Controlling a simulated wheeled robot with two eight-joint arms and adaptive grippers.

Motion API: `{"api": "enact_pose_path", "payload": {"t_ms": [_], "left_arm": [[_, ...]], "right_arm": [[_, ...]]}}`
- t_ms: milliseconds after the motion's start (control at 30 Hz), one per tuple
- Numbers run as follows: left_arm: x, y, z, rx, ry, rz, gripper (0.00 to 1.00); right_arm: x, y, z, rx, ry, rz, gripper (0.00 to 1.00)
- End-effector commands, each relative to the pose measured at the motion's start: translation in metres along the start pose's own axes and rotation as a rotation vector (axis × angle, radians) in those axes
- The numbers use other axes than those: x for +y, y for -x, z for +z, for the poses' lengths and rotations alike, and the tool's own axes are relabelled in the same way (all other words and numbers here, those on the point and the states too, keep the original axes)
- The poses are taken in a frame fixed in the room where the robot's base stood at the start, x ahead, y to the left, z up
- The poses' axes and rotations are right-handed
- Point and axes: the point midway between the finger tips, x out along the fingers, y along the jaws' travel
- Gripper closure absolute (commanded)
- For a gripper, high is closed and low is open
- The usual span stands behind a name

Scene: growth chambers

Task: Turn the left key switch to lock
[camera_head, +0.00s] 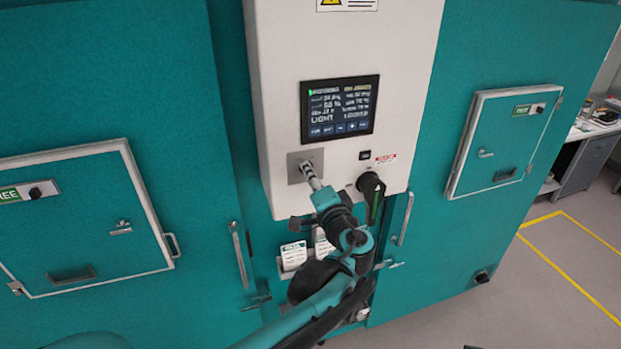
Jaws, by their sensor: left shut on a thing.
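The left key switch sits on a square grey metal plate (294,172) at the lower left of the white control panel (275,90). My left gripper (309,172) reaches up from below and is shut on the key of this switch. The fingers cover most of the key, so its angle cannot be read. My right gripper is not in view.
A lit display screen (340,107) is above the switch. A black rotary handle (371,186) stands close to the right of my gripper. Teal chamber doors with small hatches (84,228) and (503,142) flank the panel. Paper tags (293,255) hang below.

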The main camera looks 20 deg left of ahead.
Motion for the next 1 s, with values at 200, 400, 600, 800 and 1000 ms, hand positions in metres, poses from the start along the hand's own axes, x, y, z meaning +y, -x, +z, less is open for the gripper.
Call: {"api": "enact_pose_path", "payload": {"t_ms": [200,400,600,800,1000], "left_arm": [[0.0017,0.0003,0.0015,-0.003,0.107,0.002,1.0],[0.0018,0.0004,0.0015,-0.003,0.157,0.002,1.0],[0.0019,0.0004,0.0015,-0.003,0.172,0.003,1.0],[0.002,0.0005,0.0017,-0.003,0.173,0.003,1.0],[0.0019,0.0005,0.0015,-0.003,0.171,0.003,0.55]], "right_arm": [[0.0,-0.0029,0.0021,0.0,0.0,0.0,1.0],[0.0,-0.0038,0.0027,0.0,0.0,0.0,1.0],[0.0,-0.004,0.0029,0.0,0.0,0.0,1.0],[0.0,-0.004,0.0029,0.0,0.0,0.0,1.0],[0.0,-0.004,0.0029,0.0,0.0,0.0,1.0]]}}
